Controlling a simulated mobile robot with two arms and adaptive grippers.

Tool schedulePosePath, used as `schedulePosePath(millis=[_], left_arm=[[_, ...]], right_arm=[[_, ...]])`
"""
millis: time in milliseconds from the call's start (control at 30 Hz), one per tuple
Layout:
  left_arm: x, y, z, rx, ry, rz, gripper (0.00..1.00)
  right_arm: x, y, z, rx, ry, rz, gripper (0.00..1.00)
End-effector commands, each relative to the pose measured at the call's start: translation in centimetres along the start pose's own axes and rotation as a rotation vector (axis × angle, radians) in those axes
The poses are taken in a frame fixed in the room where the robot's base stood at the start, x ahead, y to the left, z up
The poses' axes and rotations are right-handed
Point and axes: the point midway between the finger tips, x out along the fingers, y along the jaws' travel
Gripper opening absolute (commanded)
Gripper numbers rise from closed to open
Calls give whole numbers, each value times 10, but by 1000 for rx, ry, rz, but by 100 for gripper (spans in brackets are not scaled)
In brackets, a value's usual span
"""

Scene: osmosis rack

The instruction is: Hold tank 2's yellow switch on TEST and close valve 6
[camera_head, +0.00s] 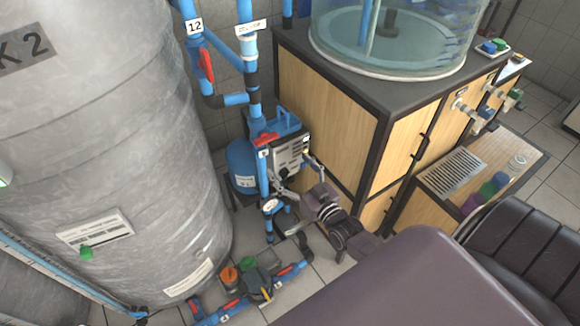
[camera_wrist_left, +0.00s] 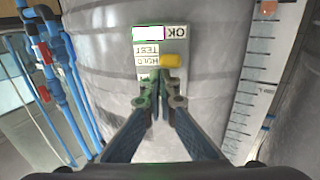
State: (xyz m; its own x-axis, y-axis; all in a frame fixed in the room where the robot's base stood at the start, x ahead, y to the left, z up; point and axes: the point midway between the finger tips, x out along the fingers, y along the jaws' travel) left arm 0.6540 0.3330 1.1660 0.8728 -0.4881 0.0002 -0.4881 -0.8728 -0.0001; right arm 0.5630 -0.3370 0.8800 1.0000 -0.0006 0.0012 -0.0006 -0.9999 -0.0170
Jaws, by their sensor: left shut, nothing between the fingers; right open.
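Tank 2 (camera_head: 110,130) is the large grey ribbed tank at the left of the head view. In the left wrist view, its switch panel shows upside down, with a yellow switch (camera_wrist_left: 169,60) beside labels reading TEST and HOLD. My left gripper (camera_wrist_left: 161,97) is shut and empty, its tips close to the panel by the switch; contact cannot be told. A red valve handle (camera_head: 266,139) sits on the blue pipe before the pump; its small number tag is not clearly readable. My right gripper (camera_head: 298,176) is open and empty just below and right of that handle, by the pump.
Another red handle (camera_head: 206,65) is on the pipe tagged 12. A blue pump unit (camera_head: 290,150) stands against the wooden cabinet (camera_head: 330,110), which carries a clear round tank (camera_head: 390,45). Blue pipes with valves (camera_head: 250,290) run along the floor. A dark chair (camera_head: 525,250) is at the right.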

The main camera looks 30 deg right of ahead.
Motion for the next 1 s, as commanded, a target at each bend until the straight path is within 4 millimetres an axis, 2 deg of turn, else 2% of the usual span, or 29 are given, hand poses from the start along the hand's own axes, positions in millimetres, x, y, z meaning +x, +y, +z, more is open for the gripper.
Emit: schedulePosePath(millis=[333, 1000], left_arm=[[0, 0, -4, -1, -2, 0, 0], [0, 0, -55, 1, -1, 0, 0]], right_arm=[[0, 0, -4, 0, 0, 0, 80], [0, -1, -59, 0, 0, 0, 80]])
